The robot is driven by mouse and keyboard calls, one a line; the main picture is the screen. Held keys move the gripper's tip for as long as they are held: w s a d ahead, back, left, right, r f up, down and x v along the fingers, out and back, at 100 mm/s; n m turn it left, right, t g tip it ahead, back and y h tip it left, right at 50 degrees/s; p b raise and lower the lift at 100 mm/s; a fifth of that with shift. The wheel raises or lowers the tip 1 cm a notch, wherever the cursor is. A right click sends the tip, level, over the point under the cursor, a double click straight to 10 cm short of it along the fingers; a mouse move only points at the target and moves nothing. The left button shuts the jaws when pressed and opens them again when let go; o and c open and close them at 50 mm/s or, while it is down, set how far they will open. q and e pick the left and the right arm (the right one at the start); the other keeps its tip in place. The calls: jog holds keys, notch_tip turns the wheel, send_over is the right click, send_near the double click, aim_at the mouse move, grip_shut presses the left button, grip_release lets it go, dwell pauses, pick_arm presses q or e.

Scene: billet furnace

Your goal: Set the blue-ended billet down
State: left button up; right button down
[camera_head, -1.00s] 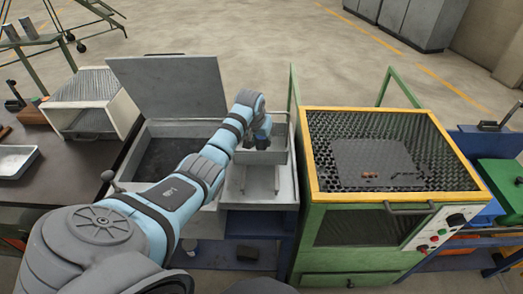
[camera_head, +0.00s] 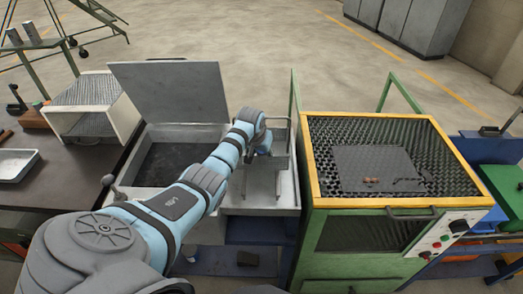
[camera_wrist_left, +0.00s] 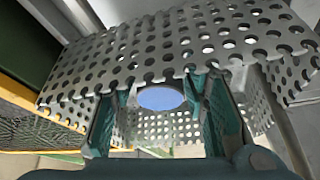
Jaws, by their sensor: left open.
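My left gripper (camera_head: 264,147) is over the grey tray section with thin upright posts (camera_head: 280,180), just left of the green and yellow furnace. In the left wrist view its two teal fingers (camera_wrist_left: 160,105) stand apart. The round blue end of the billet (camera_wrist_left: 162,98) shows between them, at the edge of a perforated metal sheet (camera_wrist_left: 170,48). The rest of the billet is hidden, and I cannot tell whether a finger touches it. I cannot make the billet out in the head view. My right gripper is not in view.
The furnace (camera_head: 322,238) has a yellow-rimmed mesh top (camera_head: 435,160) bearing a dark plate (camera_head: 375,160). A raised grey lid (camera_head: 170,90) stands behind an open bin (camera_head: 175,165). A dark bench (camera_head: 65,190) holds a perforated white-sided box (camera_head: 120,110) and a tray (camera_head: 15,163).

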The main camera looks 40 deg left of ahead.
pick_arm(q)
jog(key=p+v, duration=0.2)
jog(key=v, duration=1)
jog(key=shift+p, duration=0.4)
jog(key=shift+w, duration=0.1)
